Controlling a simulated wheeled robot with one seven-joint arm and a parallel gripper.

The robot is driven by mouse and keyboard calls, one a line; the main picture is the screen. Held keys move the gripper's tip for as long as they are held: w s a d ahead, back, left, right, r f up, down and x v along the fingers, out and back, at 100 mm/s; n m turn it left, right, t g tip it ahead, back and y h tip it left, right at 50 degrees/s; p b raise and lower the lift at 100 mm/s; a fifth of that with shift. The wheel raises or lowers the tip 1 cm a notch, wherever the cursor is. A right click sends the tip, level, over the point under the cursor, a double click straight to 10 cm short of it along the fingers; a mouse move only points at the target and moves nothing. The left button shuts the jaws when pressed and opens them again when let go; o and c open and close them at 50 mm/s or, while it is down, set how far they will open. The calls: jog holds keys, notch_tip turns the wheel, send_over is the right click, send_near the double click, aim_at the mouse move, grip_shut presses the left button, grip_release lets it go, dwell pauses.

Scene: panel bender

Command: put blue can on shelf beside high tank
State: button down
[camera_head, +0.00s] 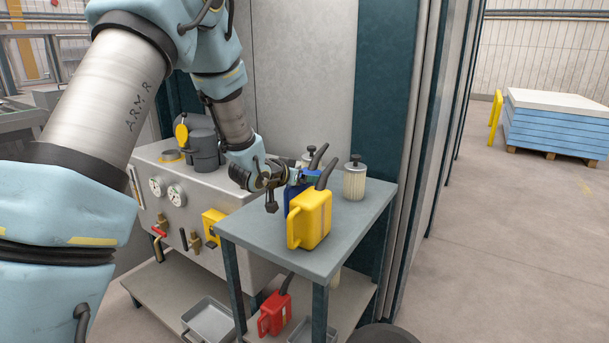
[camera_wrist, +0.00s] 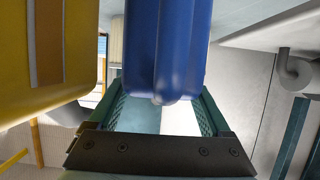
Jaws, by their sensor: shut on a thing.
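The blue can (camera_head: 292,192) is at the grey shelf's (camera_head: 352,232) top, mostly hidden behind the yellow can (camera_head: 313,222) in the head view. My gripper (camera_head: 284,180) reaches in from the left and is shut on the blue can. In the wrist view, the blue can (camera_wrist: 168,45) sits between the two fingers, with the yellow can (camera_wrist: 45,60) close on its left. I cannot tell whether the blue can's base touches the shelf. A grey tank unit (camera_head: 180,195) with gauges and valves stands directly left of the shelf.
White-bodied canisters with dark knobs, one (camera_head: 354,180) at the back right, stand on the shelf top. A red can (camera_head: 275,310) and a grey tray (camera_head: 208,320) are on the lower level. The shelf's front right top is clear.

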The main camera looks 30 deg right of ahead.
grip_release()
jog(key=shift+a+r, duration=0.15)
jog(key=shift+a, duration=0.05)
jog(key=b+v, duration=0.3)
jog(key=v, duration=0.8)
jog(key=shift+s+a, duration=0.25)
jog(key=shift+s, duration=0.05)
